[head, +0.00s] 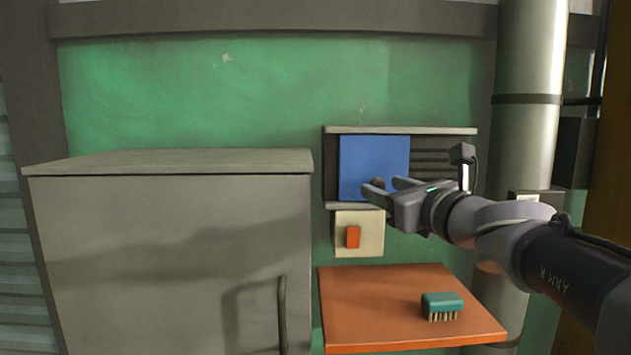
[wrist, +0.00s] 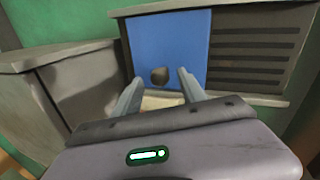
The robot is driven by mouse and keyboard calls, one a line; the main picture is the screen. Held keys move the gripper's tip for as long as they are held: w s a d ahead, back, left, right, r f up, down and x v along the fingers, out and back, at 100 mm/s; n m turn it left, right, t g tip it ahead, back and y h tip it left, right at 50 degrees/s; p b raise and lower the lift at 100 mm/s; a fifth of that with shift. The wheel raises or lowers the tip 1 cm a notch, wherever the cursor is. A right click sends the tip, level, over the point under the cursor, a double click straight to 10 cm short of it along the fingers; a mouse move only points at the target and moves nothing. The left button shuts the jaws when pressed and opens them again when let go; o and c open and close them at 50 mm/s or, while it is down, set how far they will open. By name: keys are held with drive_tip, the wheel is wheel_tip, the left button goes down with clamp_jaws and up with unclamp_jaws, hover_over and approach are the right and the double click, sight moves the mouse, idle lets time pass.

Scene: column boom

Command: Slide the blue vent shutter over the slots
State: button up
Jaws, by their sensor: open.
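The blue vent shutter (head: 373,163) sits in a grey vent frame (head: 400,131) on the green wall, at the frame's middle-left. Dark slots (head: 432,158) show uncovered to its right. In the wrist view the blue shutter (wrist: 168,45) has a dark round knob (wrist: 160,76) low on its face, and the slots (wrist: 255,55) lie to the right. My gripper (head: 383,188) is open in front of the shutter's lower part. In the wrist view my gripper's fingers (wrist: 159,82) stand on either side of the knob, with gaps; I cannot tell how deep they reach around it.
A grey cabinet (head: 170,260) with a handle stands at the left. Below the vent are a switch box (head: 372,221) with an orange rocker and an orange shelf (head: 370,300) bearing a green brush (head: 442,305). A pipe (head: 527,100) runs up at the right.

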drive_tip(key=shift+w+a, duration=0.15)
drive_tip(key=shift+w, duration=0.5)
drive_tip(key=shift+c, duration=0.2)
clamp_jaws()
idle(0.8)
